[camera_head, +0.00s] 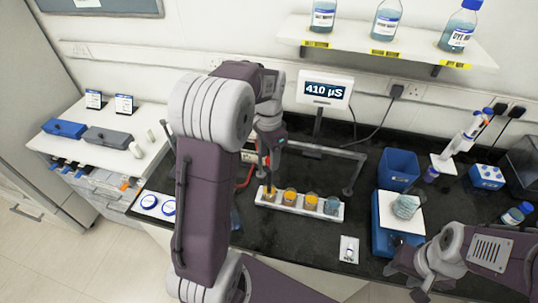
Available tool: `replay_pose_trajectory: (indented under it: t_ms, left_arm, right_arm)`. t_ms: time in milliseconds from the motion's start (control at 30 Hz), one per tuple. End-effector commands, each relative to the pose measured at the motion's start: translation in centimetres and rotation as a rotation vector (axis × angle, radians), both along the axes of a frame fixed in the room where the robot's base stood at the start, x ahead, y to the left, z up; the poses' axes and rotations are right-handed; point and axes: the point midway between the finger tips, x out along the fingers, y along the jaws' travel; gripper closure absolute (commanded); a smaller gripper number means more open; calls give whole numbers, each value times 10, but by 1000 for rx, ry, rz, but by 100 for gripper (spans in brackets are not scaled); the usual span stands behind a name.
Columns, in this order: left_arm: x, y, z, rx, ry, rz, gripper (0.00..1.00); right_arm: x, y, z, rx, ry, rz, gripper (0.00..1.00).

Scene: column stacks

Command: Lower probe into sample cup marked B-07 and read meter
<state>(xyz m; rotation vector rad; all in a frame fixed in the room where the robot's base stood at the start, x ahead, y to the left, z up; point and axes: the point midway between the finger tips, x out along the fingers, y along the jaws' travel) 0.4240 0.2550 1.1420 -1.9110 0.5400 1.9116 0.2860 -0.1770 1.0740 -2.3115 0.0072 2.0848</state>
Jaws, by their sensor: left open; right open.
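The meter (324,90) stands at the back of the black bench and its screen reads 410 µS. A white rack (299,208) holds several small cups: amber ones at left and middle (290,197) and a blue one (332,205) at the right end. The B-07 mark cannot be read. My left gripper (268,170) points down, open, just above and behind the leftmost cup (269,194). A thin dark rod shows near that cup; I cannot tell whether it is the probe or a finger. My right gripper (404,275) is open at the lower right, apart from the rack.
A blue scale (388,236) with a beaker (405,206) stands right of the rack, with a blue bin (398,170) behind. A metal frame (355,172) stands behind the rack. A shelf (390,46) with bottles hangs above. Blue-lidded dishes (159,205) lie left.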

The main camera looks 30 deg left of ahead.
Motion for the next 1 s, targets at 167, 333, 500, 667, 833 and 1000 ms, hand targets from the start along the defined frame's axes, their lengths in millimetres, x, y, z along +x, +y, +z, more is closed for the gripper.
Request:
replay_pose_trajectory:
  t_ms: [167,333,500,667,833,1000]
  left_arm:
    - [0,0,0,0,0,0,75]
    - [0,0,0,0,0,0,100]
    - [0,0,0,0,0,0,100]
    - [0,0,0,0,0,0,100]
    - [0,0,0,0,0,0,100]
    - [0,0,0,0,0,0,100]
  right_arm:
    - [0,0,0,0,0,0,56]
    - [0,0,0,0,0,0,56]
    - [0,0,0,0,0,0,56]
    - [0,0,0,0,0,0,56]
    - [0,0,0,0,0,0,56]
    - [0,0,0,0,0,0,56]
